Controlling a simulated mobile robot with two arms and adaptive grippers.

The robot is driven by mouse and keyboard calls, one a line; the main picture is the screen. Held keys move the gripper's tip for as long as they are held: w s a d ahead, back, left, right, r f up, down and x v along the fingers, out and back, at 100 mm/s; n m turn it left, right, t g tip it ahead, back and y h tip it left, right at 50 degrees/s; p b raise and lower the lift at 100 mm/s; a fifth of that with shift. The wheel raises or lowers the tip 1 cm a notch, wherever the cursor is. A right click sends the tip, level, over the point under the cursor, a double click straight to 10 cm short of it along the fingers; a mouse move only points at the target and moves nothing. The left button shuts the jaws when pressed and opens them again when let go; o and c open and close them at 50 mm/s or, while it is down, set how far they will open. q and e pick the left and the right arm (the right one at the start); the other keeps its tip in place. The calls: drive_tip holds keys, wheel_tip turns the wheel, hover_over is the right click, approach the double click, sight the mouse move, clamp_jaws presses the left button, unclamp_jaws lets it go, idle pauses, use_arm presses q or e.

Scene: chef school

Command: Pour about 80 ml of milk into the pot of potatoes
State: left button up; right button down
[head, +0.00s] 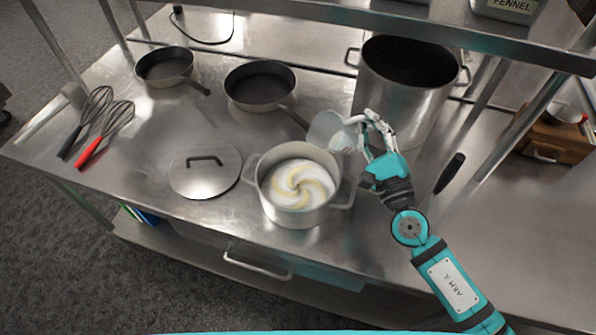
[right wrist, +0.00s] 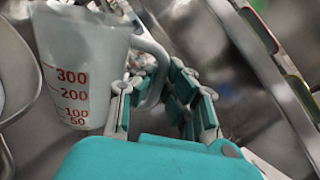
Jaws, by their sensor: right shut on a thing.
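The pot (head: 290,217) stands on the steel counter near its front edge, without a lid. Inside it is a white and pale-yellow swirl (head: 297,184); separate potato pieces cannot be made out. My right gripper (head: 366,130) is shut on the handle of a pale, translucent measuring cup (head: 327,130). The cup is held above the pot's back right rim and looks tilted toward the pot. In the right wrist view the cup (right wrist: 85,60) shows red marks from 50 to 300. Its content level cannot be told, and no stream is visible. My left gripper is out of view.
A lid (head: 205,175) lies left of the pot. Two pans (head: 260,85) (head: 165,66) stand behind, and a tall stockpot (head: 400,105) stands behind my right gripper. Two whisks (head: 100,128) lie far left. A shelf (head: 450,38) overhangs the back.

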idle(0.8)
drive_tip(key=w+d+f+m+g+h+p, duration=0.25)
drive_tip(key=d+m+p, duration=0.25)
drive_tip(key=m+p, duration=0.25)
wheel_tip(320, 180, up, 9)
drive_tip(key=m+p, duration=0.2)
drive_tip(key=p, duration=0.1)
drive_tip(key=shift+w+d, duration=0.4)
drive_tip(key=shift+f+y, duration=0.15)
drive_tip(key=shift+y, duration=0.1)
